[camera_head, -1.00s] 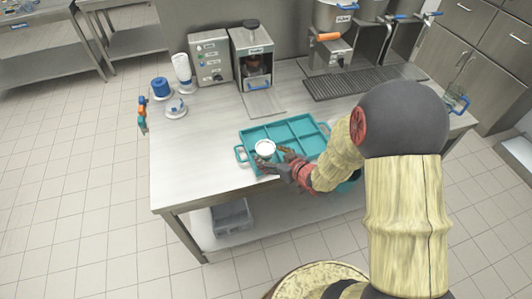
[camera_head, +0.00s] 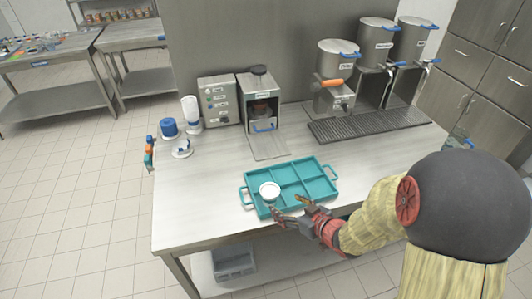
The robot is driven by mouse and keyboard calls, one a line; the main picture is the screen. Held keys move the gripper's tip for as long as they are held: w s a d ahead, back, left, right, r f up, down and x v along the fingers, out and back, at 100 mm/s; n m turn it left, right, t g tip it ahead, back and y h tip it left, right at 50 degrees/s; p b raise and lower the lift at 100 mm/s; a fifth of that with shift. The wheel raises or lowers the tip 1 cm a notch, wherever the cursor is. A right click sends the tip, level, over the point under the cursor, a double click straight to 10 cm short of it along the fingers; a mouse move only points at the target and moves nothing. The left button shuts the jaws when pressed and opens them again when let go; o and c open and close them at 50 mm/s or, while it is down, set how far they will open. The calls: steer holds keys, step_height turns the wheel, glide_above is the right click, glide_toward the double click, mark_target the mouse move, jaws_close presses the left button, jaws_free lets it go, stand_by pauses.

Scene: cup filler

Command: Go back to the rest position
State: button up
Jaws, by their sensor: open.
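My gripper (camera_head: 291,208) is open and empty at the front edge of the teal compartment tray (camera_head: 310,166). Its fingers point toward a white cup (camera_head: 270,190). The cup stands upright in the front left compartment of the tray. One fingertip looks close to the cup's right side, and I cannot tell whether it touches. My arm reaches in from the right of the picture, with the elbow near the right edge.
A metal table (camera_head: 200,215) bears the tray. Behind stand a control box (camera_head: 217,101), a filling machine (camera_head: 259,95), several steel dispensers (camera_head: 340,62) and a drip grate (camera_head: 365,123). A white bottle (camera_head: 190,111) and blue-capped item (camera_head: 168,127) stand at the back left. A grey crate (camera_head: 233,262) sits below.

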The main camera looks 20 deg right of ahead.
steer(key=s+d+f+m+g+h, duration=0.2)
steer(key=s+d+f+g+h, duration=0.25)
steer(key=s+d+f, duration=0.35)
steer(key=s+d+r+m+g+h, duration=0.2)
steer(key=s+d+r+g, duration=0.15)
steer(key=s+r, duration=0.2)
steer(key=s+a+r, duration=0.2)
steer(key=a+r, duration=0.3)
steer(key=r, duration=0.3)
steer(key=s+a+r+t+y, duration=0.1)
steer(key=s+a+r, duration=0.1)
steer(key=a+r, duration=0.3)
steer(key=s+a+r+t+y, duration=0.1)
steer(key=a+r, duration=0.3)
steer(key=r, duration=0.7)
steer(key=shift+s+a+r, duration=0.15)
steer(key=shift+s+a, duration=0.25)
steer(key=shift+s, duration=0.35)
